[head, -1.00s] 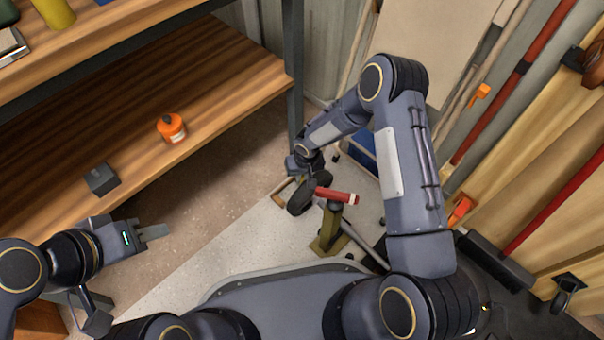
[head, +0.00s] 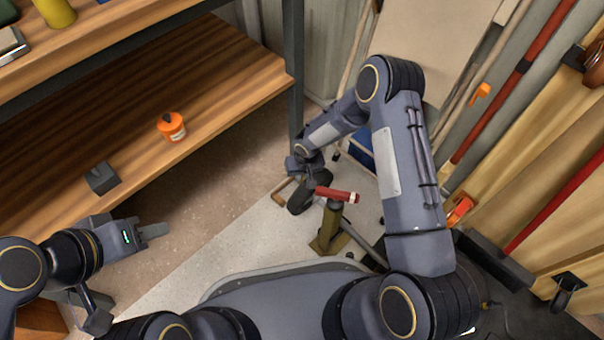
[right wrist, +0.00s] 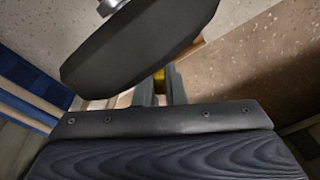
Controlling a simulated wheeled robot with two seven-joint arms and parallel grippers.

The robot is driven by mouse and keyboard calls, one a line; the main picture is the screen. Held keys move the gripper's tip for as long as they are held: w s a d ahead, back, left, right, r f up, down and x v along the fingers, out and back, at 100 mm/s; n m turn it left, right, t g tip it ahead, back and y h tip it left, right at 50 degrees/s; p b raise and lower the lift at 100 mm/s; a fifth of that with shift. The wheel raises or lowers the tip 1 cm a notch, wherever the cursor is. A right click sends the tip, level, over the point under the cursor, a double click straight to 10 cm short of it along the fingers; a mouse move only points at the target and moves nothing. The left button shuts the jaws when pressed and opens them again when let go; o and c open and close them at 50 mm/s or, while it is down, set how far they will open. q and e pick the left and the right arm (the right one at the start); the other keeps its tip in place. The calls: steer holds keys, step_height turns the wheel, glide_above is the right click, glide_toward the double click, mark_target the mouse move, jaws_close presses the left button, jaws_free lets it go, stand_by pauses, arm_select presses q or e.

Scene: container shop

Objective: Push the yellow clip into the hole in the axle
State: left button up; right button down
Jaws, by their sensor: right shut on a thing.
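The yellow clip (right wrist: 159,74) shows as a small patch between the fingers of my right gripper (right wrist: 160,90) in the right wrist view. The gripper is shut on it, close beside a dark wheel (right wrist: 140,45). A silver axle end (right wrist: 108,7) shows above the wheel at the top edge; its hole is not visible. In the head view the wheel (head: 312,192) is at the end of my right arm, which largely hides that gripper and the clip. My left gripper (head: 155,231) is over at the left, away from the wheel; its finger gap is unclear.
A red cylinder (head: 338,195) lies across the top of an olive stand (head: 328,228) beside the wheel. A wooden shelf (head: 225,85) holds an orange jar (head: 171,127) and a dark block (head: 102,178). Long-handled tools lean at the right. Floor between shelf and stand is clear.

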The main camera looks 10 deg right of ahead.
stand_by(0.4)
steer(key=c, duration=1.4)
jaws_free()
steer(key=shift+c, duration=0.2)
steer(key=r+p, duration=0.1)
steer(key=r, duration=0.1)
steer(key=r+p, duration=0.1)
steer(key=r, duration=0.1)
steer(key=r+p, duration=0.1)
steer(key=r, duration=0.1)
steer(key=shift+s+d+r, duration=0.15)
steer(key=shift+s+d, duration=0.05)
steer(key=shift+s, duration=0.1)
steer(key=shift+s+d+r+p, duration=0.15)
steer(key=shift+r+p, duration=0.2)
steer(key=shift+r, duration=0.35)
